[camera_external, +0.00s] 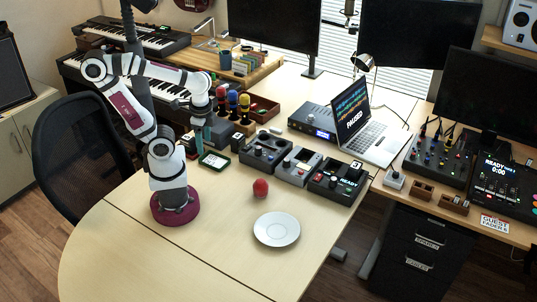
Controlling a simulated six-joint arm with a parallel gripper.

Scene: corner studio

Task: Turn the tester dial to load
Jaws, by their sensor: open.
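My gripper (200,152) is open and points down, left of the boxes and near a small green-framed device (214,161). It appears empty and apart from the boxes.
A red ball (261,188) and a white plate (277,229) lie in front of the boxes. A laptop (366,123) reading PAUSED stands behind them. The desk's front left is clear.

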